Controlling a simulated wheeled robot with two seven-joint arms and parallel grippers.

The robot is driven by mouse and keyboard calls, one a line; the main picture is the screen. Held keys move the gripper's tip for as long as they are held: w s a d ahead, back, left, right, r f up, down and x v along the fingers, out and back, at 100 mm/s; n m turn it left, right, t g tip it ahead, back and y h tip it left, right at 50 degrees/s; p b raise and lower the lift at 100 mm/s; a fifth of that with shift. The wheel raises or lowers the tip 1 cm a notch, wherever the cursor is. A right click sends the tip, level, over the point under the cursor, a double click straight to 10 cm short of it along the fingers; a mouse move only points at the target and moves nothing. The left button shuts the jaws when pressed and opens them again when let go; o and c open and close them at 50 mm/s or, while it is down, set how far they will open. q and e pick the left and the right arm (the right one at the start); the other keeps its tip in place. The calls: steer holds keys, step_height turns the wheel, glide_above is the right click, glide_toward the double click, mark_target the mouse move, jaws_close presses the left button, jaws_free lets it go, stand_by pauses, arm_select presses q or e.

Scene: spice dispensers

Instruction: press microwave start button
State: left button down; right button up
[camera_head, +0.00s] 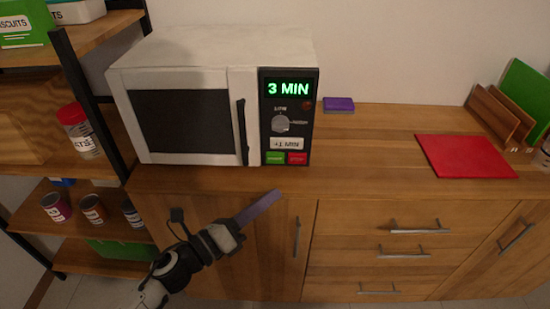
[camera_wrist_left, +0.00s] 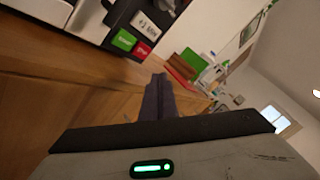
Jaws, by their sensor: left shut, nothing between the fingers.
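The white microwave (camera_head: 225,95) stands on the wooden counter with its door closed, and its display (camera_head: 288,88) reads "3 MIN". Below the dial and the "+1 MIN" button sits the green start button (camera_head: 275,158), left of the red stop button (camera_head: 297,158). In the left wrist view the green button (camera_wrist_left: 124,40) and red button (camera_wrist_left: 142,50) show at the upper left. My left gripper (camera_head: 272,196) is shut and empty, in front of the counter and below the buttons, apart from the microwave. Its fingers (camera_wrist_left: 159,90) also show in the wrist view. My right gripper is not in view.
A red board (camera_head: 465,156) lies on the counter at the right, and a purple sponge-like block (camera_head: 338,104) lies beside the microwave. Shelves with cans (camera_head: 92,209) and a red-lidded jar (camera_head: 78,130) stand at the left. Drawer handles (camera_head: 419,230) stick out below the counter.

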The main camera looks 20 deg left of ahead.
mark_target(275, 158)
arm_select(q)
steer(key=w, duration=0.2)
steer(key=w+a, duration=0.1)
steer(key=w, duration=0.2)
steer(key=w+a+b, duration=0.1)
steer(key=w, duration=0.1)
steer(key=shift+w+a, duration=0.1)
steer(key=shift+w, duration=0.2)
steer(key=shift+w+a, duration=0.1)
steer(key=shift+w, duration=0.25)
steer(key=shift+w, duration=0.1)
stand_by(1.5)
steer(key=shift+w+a+b, duration=0.1)
steer(key=shift+b, duration=0.2)
steer(key=shift+w+a+r, duration=0.1)
steer(key=shift+r, duration=0.15)
